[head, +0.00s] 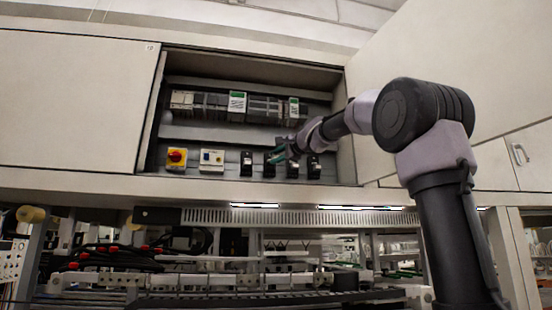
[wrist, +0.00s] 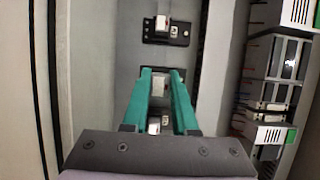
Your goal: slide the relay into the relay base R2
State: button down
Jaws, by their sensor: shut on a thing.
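My gripper (wrist: 161,72) has two long green fingers, closed on a small pale block, the relay (wrist: 159,86), between the tips. In the head view my gripper (head: 283,156) is at the lower row of the open cabinet, in front of the black relay bases. A dark base shows behind the relay in the wrist view; I cannot tell whether the relay touches it or sits in it. Other black bases (head: 246,164) and (head: 314,168) stand in the row. No label R2 can be read.
A red and yellow switch (head: 177,157) and a white module (head: 211,158) are left of the bases. A row of modules (head: 213,105) runs above them. Another black base (wrist: 166,31) with a pale block shows beyond my fingertips. The cabinet's walls border the opening.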

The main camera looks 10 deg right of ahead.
aim_at(267, 166)
jog(key=shift+w, duration=2.85)
jog(key=shift+w, duration=1.05)
jog(key=c, duration=0.6)
grip_release()
jog(key=shift+d, duration=0.1)
jog(key=v, duration=1)
jog(key=shift+s+d, duration=0.1)
jog(key=shift+s, duration=0.2)
